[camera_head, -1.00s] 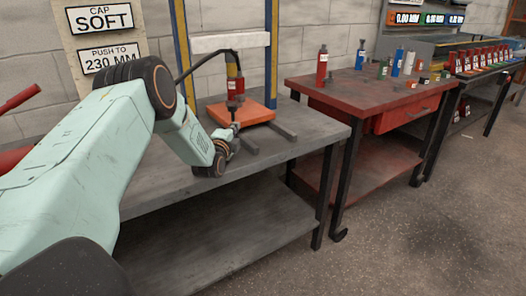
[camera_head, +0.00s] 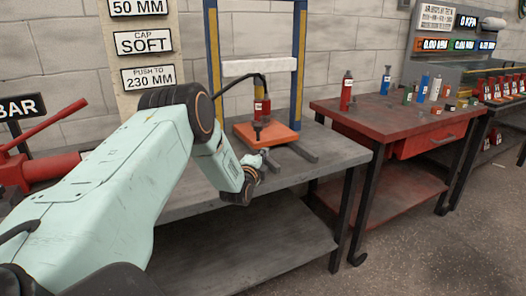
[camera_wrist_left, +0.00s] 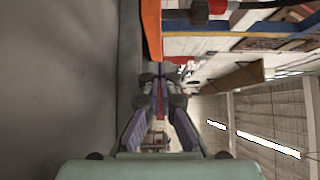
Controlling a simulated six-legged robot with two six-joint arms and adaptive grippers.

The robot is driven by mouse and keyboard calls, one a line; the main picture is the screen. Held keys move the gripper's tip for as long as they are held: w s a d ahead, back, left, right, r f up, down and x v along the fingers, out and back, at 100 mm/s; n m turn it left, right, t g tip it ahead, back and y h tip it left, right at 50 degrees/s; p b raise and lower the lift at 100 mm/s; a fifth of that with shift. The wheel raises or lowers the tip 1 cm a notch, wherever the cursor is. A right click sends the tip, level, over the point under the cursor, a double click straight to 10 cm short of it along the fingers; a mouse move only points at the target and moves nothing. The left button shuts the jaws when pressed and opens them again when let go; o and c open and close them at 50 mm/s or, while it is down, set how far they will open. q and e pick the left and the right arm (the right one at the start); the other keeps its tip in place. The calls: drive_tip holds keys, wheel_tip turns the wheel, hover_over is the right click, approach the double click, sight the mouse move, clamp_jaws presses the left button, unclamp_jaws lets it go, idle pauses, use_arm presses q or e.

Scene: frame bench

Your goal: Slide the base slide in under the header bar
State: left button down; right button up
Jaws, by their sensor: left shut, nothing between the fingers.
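The base slide (camera_head: 284,134) is a flat orange plate on the grey bench, lying on dark rails. A red cylinder (camera_head: 262,104) with a yellow band and a black hose stands upright over it. The header bar (camera_head: 258,66) is a white crosspiece between two blue and yellow posts, above and behind the slide. My left gripper (camera_head: 265,156) is low at the slide's front edge, shut and empty; I cannot tell whether it touches. In the left wrist view its fingers (camera_wrist_left: 160,82) come together near the slide's orange edge (camera_wrist_left: 151,28). My right gripper is out of view.
The grey bench (camera_head: 335,150) has free surface right of the rails. A red pump-like tool with a handle (camera_head: 45,172) is at the left. A red table (camera_head: 400,122) with several small cylinders stands to the right. Signs hang on the block wall.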

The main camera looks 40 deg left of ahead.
use_arm(q)
drive_tip(key=p+v, duration=0.3)
drive_tip(key=v, duration=0.5)
drive_tip(key=shift+s+r, duration=0.15)
drive_tip(key=shift+s, duration=0.05)
drive_tip(key=shift+s+f, duration=0.1)
drive_tip(key=shift+f, duration=0.1)
drive_tip(key=shift+d, duration=0.1)
